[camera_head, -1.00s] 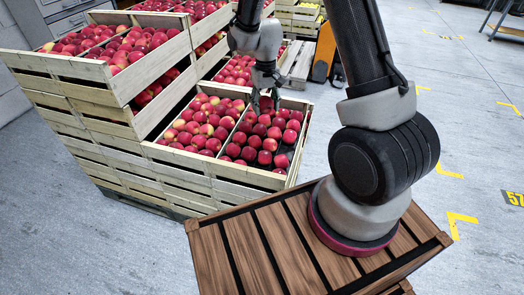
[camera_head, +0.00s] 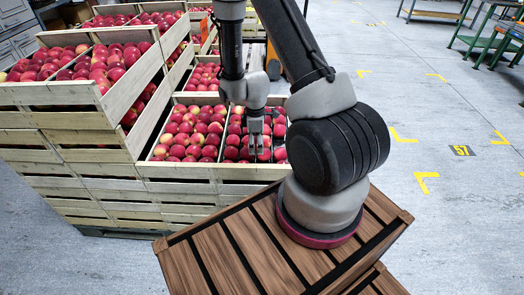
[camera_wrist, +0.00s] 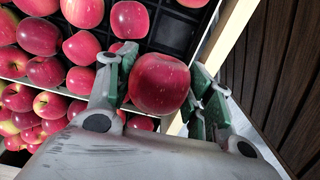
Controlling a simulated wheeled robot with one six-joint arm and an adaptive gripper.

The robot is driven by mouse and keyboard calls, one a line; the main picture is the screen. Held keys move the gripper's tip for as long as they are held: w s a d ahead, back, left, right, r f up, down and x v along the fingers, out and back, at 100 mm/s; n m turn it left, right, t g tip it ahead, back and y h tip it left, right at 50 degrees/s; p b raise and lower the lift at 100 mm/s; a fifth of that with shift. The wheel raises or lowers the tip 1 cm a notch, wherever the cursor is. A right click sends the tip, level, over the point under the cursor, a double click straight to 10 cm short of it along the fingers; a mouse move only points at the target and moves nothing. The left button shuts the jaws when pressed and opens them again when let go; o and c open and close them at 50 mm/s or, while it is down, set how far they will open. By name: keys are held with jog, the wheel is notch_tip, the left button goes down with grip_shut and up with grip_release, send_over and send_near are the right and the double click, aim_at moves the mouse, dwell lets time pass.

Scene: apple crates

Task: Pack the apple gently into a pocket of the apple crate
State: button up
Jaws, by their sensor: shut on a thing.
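My gripper (camera_wrist: 163,86) is shut on a dark red apple (camera_wrist: 159,82), which sits between its green-padded fingers in the wrist view. The gripper also shows in the head view (camera_head: 256,148), pointing down over the right half of the front apple crate (camera_head: 215,172). The crate is pale wood with a divider and holds many red apples in its black tray. In the wrist view, bare black tray pockets (camera_wrist: 180,35) show just beyond the held apple. Apples (camera_wrist: 130,20) lie beside these pockets. The gap between the held apple and the tray is hard to judge.
Stacked crates full of apples (camera_head: 75,95) rise at the left, higher than the front crate. The crate's pale side wall (camera_wrist: 228,38) runs close to the right of my fingers in the wrist view. Open grey floor (camera_head: 450,220) lies to the right.

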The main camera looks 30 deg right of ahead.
jog(key=s+f+n, duration=0.1)
jog(key=s+d+f+n, duration=0.1)
jog(key=n, duration=0.1)
jog(key=shift+s+d+f, duration=0.3)
jog(key=shift+s, duration=0.1)
jog(key=shift+s+f, duration=0.15)
jog(key=shift+f, duration=0.4)
jog(key=shift+c, duration=0.3)
jog(key=shift+w+f, duration=0.3)
jog(key=shift+f, duration=0.6)
grip_shut()
jog(key=shift+s+r, duration=0.1)
jog(key=shift+r, duration=0.05)
jog(key=shift+d, duration=0.1)
jog(key=o, duration=0.6)
grip_release()
jog(key=shift+o, duration=0.2)
